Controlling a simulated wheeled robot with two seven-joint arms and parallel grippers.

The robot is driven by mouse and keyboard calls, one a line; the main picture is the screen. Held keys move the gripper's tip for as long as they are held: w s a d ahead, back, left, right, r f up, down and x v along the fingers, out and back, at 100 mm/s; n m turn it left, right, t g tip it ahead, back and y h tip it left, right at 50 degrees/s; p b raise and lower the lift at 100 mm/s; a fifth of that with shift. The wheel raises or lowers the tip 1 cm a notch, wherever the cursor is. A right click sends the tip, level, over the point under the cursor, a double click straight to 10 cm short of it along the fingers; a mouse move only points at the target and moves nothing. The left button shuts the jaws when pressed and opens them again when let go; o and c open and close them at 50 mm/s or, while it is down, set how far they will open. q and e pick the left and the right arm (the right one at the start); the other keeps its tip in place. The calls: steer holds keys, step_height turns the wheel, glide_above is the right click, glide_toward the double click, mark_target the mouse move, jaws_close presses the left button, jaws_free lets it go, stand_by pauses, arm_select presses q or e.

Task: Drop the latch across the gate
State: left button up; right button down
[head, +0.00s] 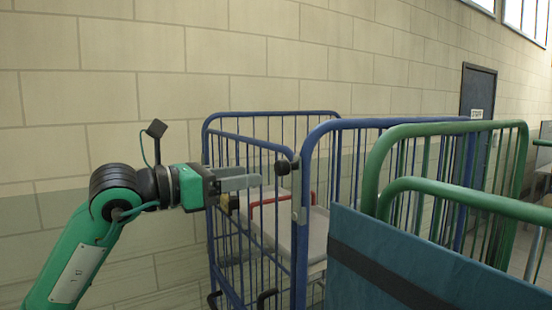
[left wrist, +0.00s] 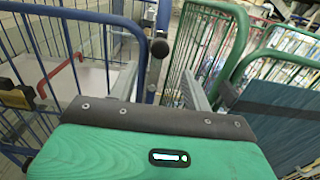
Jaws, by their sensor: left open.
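The blue barred gate (head: 254,228) stands on a blue roll cage. Its latch seems to be the grey metal piece with a black knob (head: 282,168) on the near blue post; the knob also shows in the left wrist view (left wrist: 159,48). I cannot tell the latch's exact position. A yellow and black fitting (left wrist: 20,96) sits to the left on the gate side. My left gripper (head: 257,177) is open and empty, its fingers pointing right, just left of the knob. In the left wrist view its fingers (left wrist: 160,82) stand apart with the knob beyond, between them. My right gripper is not in view.
Inside the blue cage are a pale board (head: 310,230) and a red bar (head: 268,200). A green cage (head: 380,160) stands close on the right, with a dark blue panel (head: 420,270) in front. A block wall (head: 120,100) is behind; space above the cage is free.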

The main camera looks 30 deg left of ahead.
mark_target(277, 171)
arm_select(q)
steer(key=p+x, duration=0.3)
steer(key=x, duration=0.3)
steer(key=shift+w+d+r, duration=0.15)
steer(key=shift+w+d, duration=0.05)
steer(key=shift+w, duration=0.15)
steer(key=shift+w+d+p, duration=0.25)
steer(key=shift+w+p, duration=0.1)
steer(key=shift+c, duration=1)
steer(key=c, duration=0.7)
jaws_close()
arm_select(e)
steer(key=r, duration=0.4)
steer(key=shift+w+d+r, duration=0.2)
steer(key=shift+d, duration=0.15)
